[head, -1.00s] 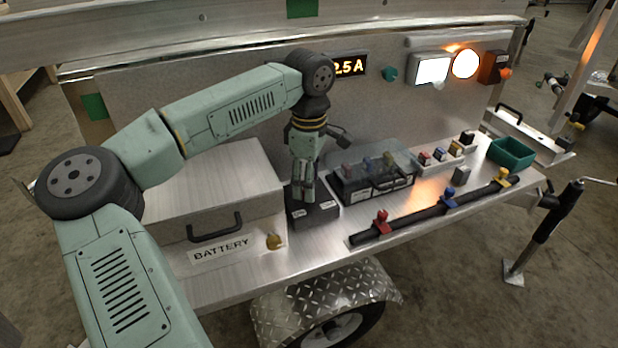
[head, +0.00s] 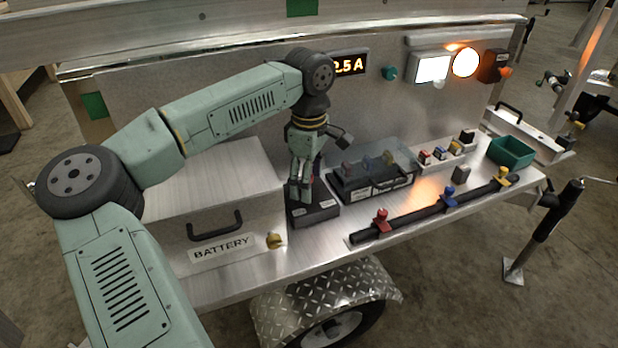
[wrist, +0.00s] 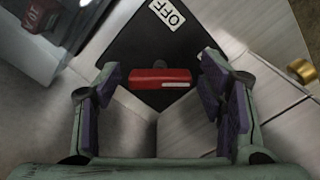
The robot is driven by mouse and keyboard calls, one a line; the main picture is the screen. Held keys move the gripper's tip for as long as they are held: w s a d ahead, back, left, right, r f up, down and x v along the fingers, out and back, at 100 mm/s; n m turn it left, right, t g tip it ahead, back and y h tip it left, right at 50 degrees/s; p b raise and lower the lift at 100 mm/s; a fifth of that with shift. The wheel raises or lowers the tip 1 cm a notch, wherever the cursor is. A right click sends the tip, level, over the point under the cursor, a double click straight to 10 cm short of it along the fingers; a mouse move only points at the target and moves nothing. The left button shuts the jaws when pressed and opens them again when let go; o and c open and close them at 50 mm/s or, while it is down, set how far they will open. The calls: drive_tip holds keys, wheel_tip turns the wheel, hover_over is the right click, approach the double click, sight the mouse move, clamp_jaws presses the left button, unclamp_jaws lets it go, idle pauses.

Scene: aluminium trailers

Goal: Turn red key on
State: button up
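The red key (wrist: 160,78) sits on a black switch box (wrist: 150,40) in the wrist view, with its bar lying crosswise between my fingers. A white OFF label (wrist: 167,13) is on the box above it. My gripper (wrist: 161,75) is open, with one purple-padded finger on each side of the key and a gap at both ends. In the head view my gripper (head: 301,190) points down over the black box (head: 318,213), and its fingers hide most of the key.
The battery box (head: 235,185) with a handle stands left of the switch box. A clear-covered fuse block (head: 375,185) is close on the right. A black pipe with red, blue and yellow valves (head: 425,213) runs along the front edge.

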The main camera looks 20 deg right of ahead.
drive_tip(key=shift+o, duration=0.4)
wheel_tip(320, 180, up, 12)
idle(0.4)
idle(0.3)
